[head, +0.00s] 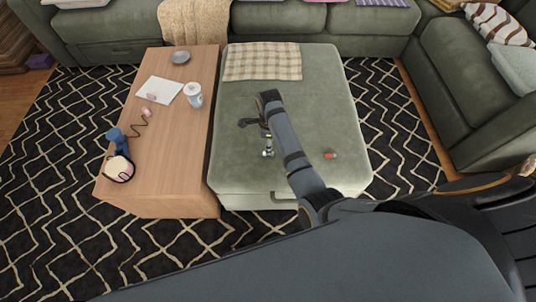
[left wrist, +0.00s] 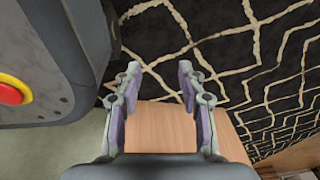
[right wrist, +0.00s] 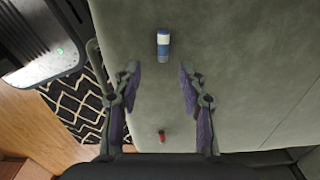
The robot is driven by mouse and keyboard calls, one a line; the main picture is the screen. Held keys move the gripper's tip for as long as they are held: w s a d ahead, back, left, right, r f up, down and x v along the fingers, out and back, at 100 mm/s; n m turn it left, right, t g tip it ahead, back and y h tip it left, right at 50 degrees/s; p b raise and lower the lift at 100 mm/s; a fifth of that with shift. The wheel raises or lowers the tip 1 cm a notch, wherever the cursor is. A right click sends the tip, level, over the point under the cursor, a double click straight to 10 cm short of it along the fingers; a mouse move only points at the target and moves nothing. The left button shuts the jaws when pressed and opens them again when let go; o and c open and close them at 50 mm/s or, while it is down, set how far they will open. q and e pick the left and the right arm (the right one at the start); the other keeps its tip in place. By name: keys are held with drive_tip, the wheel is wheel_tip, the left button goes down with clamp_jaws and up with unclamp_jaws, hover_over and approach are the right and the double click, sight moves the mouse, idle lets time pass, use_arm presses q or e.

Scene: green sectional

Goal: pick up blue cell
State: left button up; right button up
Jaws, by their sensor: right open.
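The blue cell (right wrist: 163,45) is a short blue cylinder with a white band. In the right wrist view it is on the green ottoman (right wrist: 235,60), beyond my right gripper's fingertips and in line with the gap between them. In the head view I cannot make out the cell with certainty. My left gripper (left wrist: 157,68) is open and empty, with a wooden surface and patterned rug behind it.
A small red item (right wrist: 161,135) lies on the ottoman, also seen in the head view (head: 330,155). A checked cloth (head: 262,61) covers its far end. The wooden table (head: 165,135) at left holds a mug (head: 194,95), a paper sheet and headphones (head: 120,168). Green sofas surround them.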

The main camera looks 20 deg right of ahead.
drive_tip(key=f, duration=0.2)
drive_tip(key=f+b, duration=0.1)
drive_tip(key=f, duration=0.1)
drive_tip(key=f+b, duration=0.1)
drive_tip(key=f, duration=0.1)
drive_tip(key=shift+w+a+f, duration=0.3)
drive_tip(key=shift+w+f, duration=0.05)
drive_tip(key=shift+w, duration=0.05)
use_arm(q)
drive_tip(key=w, duration=0.4)
drive_tip(key=shift+d+r, duration=0.1)
drive_tip(key=shift+r, duration=0.05)
use_arm(e)
clamp_jaws()
